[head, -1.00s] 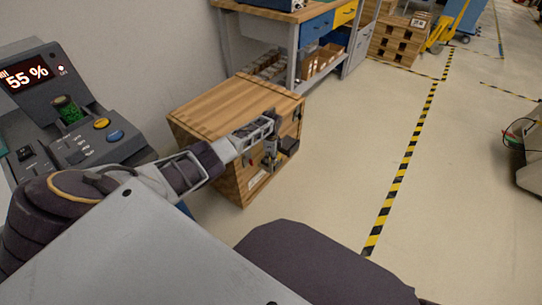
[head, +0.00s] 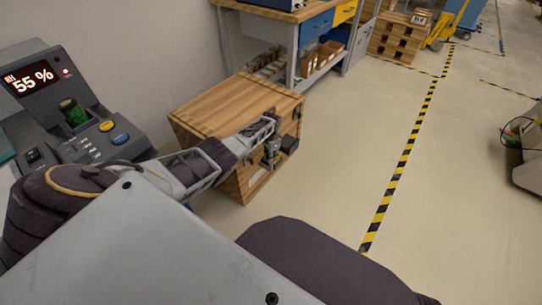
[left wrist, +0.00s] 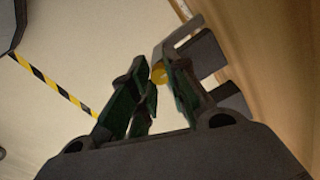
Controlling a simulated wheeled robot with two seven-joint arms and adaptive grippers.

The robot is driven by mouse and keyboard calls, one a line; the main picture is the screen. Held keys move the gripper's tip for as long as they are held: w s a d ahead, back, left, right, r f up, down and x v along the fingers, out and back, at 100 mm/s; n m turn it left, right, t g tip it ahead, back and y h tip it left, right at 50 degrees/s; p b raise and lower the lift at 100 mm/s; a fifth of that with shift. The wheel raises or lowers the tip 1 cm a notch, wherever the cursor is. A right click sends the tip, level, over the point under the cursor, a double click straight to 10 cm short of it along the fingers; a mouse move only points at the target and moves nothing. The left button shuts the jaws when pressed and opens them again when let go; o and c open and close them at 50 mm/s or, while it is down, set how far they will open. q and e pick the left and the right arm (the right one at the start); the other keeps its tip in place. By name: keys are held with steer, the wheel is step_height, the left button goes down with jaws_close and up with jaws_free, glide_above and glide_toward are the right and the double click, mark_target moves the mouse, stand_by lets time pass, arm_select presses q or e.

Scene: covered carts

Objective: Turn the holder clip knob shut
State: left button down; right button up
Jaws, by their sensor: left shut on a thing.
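The holder clip (head: 289,144) shows as a dark block on the front face of the wooden crate (head: 222,103). In the left wrist view its grey and dark parts (left wrist: 206,52) stand out from the wooden face at the right. A small yellow knob (left wrist: 159,75) shows between the tips of my left gripper (left wrist: 157,82). The green-padded fingers are closed on it and hide most of it. In the head view my left gripper (head: 271,155) is small and dark at the crate front, beside the clip. My right gripper is not in view.
A grey console (head: 75,115) with a lit 55 % display stands at the left. A workbench (head: 300,14) with shelves stands behind the crate. Open floor (head: 335,140) lies to the right, crossed by a yellow-black tape line (head: 408,150).

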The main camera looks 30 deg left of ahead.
arm_select(q)
steer(key=shift+n, duration=0.5)
steer(key=c, duration=1.3)
jaws_free()
steer(key=shift+c, duration=0.2)
steer(key=shift+r, duration=0.2)
step_height(320, 180, up, 12)
steer(key=shift+f, duration=0.2)
steer(key=shift+w+n, duration=0.1)
steer(key=shift+n, duration=0.2)
stand_by(0.4)
